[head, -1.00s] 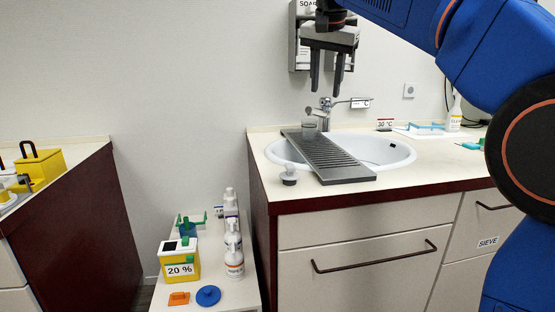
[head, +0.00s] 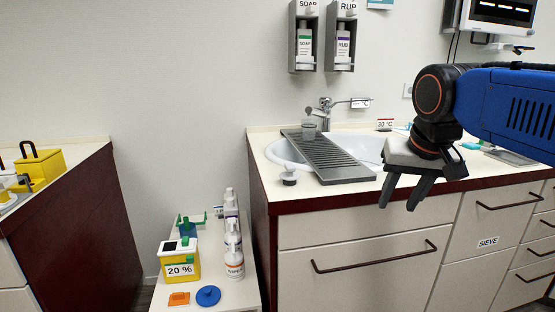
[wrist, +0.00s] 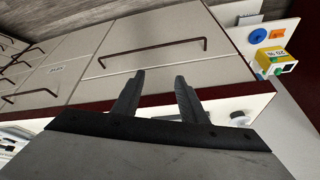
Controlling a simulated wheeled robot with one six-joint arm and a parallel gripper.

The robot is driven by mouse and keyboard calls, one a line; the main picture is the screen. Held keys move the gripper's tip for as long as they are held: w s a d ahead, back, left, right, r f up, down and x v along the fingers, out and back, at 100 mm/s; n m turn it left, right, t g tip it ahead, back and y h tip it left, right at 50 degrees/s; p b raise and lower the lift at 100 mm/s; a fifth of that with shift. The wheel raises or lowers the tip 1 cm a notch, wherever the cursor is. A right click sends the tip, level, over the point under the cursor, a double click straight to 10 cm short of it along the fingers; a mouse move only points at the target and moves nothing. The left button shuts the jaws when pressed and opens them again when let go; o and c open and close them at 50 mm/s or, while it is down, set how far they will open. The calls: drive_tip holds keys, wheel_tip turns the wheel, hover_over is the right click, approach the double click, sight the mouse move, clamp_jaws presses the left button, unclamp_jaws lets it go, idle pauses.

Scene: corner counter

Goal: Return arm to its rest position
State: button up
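My gripper (head: 401,194) hangs in front of the counter's right part in the head view, with its fingers pointing down. The two fingers are spread apart and nothing is between them. In the wrist view my gripper (wrist: 160,84) also shows two separated fingers with drawer fronts beyond them. My blue arm reaches in from the right edge of the head view.
The sink (head: 362,145) carries a grey drain rack (head: 335,162) with a small cup (head: 309,131) on it. A stopper (head: 289,176) stands at the sink's front left. A low shelf (head: 225,300) holds bottles and a yellow box (head: 180,262). Dispensers (head: 305,45) hang on the wall.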

drive_tip(key=s+d+f+n, duration=0.1)
drive_tip(key=s+f, duration=0.6)
drive_tip(key=f, duration=0.3)
drive_tip(key=s+d+f, duration=0.2)
drive_tip(key=s+f, duration=0.5)
drive_tip(key=f, duration=0.2)
drive_tip(key=shift+s+f+n, duration=0.25)
drive_tip(key=shift+f+n, duration=0.15)
